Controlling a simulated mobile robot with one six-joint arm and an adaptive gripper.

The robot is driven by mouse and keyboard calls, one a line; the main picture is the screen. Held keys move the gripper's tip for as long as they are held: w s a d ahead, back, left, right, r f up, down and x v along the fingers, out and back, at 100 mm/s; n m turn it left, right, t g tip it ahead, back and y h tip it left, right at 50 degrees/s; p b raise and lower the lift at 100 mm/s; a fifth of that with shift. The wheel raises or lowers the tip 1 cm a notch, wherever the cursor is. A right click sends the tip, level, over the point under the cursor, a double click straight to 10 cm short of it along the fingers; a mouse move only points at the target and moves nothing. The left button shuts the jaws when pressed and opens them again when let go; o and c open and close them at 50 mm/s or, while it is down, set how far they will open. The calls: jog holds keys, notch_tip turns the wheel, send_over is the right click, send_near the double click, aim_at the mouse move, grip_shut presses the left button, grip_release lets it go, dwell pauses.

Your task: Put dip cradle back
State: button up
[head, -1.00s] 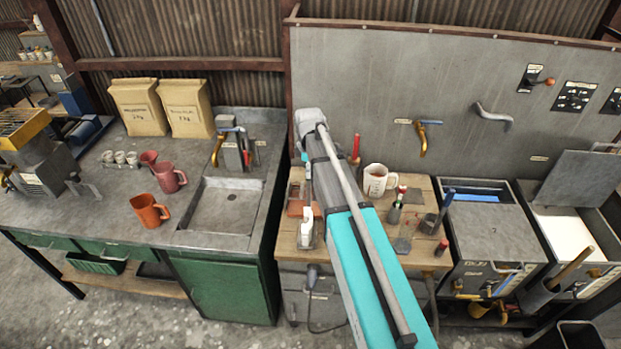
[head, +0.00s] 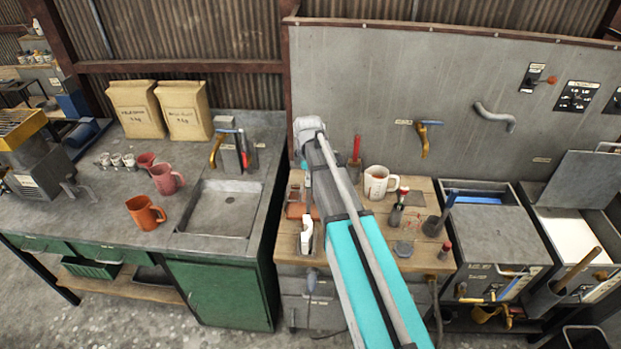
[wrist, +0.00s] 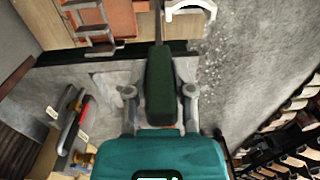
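In the wrist view my gripper (wrist: 159,93) has its two grey fingers close along both sides of a dark green, handle-like piece (wrist: 160,78). A narrow dark end of this piece points toward the top of the picture. It appears gripped, but I cannot tell whether it belongs to the dip cradle. A grey ladder-like metal frame (wrist: 91,30) shows at upper left, by an orange-brown surface; I cannot tell whether this is the cradle. In the head view my arm hides most of my gripper and what it holds, above the left side of the wooden table (head: 288,250).
The table carries a white mug (head: 377,182), a white bottle-like item (head: 306,236) and small tools. Left stands a counter with a sink (head: 225,207), an orange jug (head: 146,213) and paper bags (head: 184,110). Lidded tanks (head: 495,240) stand right. A taps panel (head: 360,75) rises behind.

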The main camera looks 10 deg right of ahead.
jog(key=o, duration=0.4)
jog(key=shift+r, duration=0.1)
notch_tip(320, 180, up, 12)
jog(key=p, duration=1.2)
jog(key=shift+w, duration=0.15)
dwell(0.7)
jog(key=shift+s+m, duration=0.3)
jog(key=shift+s, duration=0.25)
jog(key=s+m, duration=1.3)
jog(key=s, duration=0.7)
jog(key=shift+a+m, duration=0.4)
